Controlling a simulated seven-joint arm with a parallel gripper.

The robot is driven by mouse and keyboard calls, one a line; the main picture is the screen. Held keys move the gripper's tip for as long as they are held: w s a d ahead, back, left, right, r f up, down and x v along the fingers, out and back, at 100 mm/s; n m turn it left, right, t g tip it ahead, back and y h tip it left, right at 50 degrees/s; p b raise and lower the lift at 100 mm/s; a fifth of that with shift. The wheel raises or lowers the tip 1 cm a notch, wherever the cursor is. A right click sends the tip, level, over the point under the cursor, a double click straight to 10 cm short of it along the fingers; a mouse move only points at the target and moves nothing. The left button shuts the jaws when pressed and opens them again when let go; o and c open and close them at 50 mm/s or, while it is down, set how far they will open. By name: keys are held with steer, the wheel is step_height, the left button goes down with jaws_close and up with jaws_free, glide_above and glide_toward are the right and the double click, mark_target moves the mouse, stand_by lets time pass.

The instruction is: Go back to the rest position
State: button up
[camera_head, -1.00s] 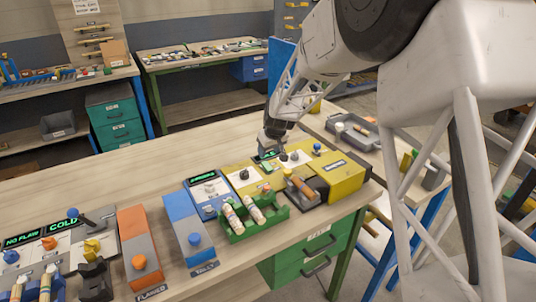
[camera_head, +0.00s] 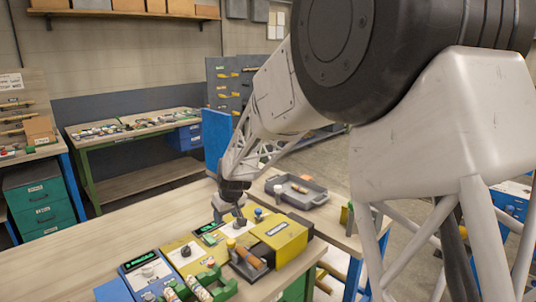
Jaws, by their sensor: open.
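My gripper (camera_head: 231,213) is at the end of my arm, low over the back of the yellow-edged panel (camera_head: 186,252) on the workbench. It is small and dark here, close to the panel's knobs; I cannot tell whether it touches one. I see nothing held in it. A blue knob (camera_head: 259,213) stands just to its right. A yellow box (camera_head: 283,234) is to its right and nearer the camera. A wooden turned piece (camera_head: 249,257) lies in a dark holder in front of the box.
A green rack (camera_head: 222,285) holds light turned pieces at the bottom edge, beside a blue panel (camera_head: 115,291). A grey tray (camera_head: 311,196) sits on the bench behind. The bench's left part (camera_head: 90,252) is bare. Another workbench (camera_head: 135,132) and a green drawer unit (camera_head: 40,207) stand further back.

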steer(key=s+d+r+m, duration=0.1)
steer(key=s+d+r, duration=0.3)
steer(key=s+d, duration=0.25)
steer(key=s+d+r+m+h, duration=0.1)
steer(key=s+d+r+m, duration=0.1)
steer(key=s+d+r, duration=0.35)
steer(key=s+d+r+m, duration=0.1)
steer(key=s+d+r, duration=0.1)
steer(key=s+d, duration=0.55)
steer(key=s+d+m, duration=0.1)
steer(key=s+d, duration=0.3)
steer(key=s, duration=0.4)
steer(key=s+d+m+h, duration=0.1)
steer(key=s+d, duration=0.4)
steer(key=s, duration=0.3)
steer(key=s+d+m, duration=0.2)
steer(key=s+d, duration=0.2)
steer(key=s, duration=0.5)
steer(key=shift+d+f+h, duration=0.3)
steer(key=shift+f+h, duration=0.1)
steer(key=shift+s, duration=0.1)
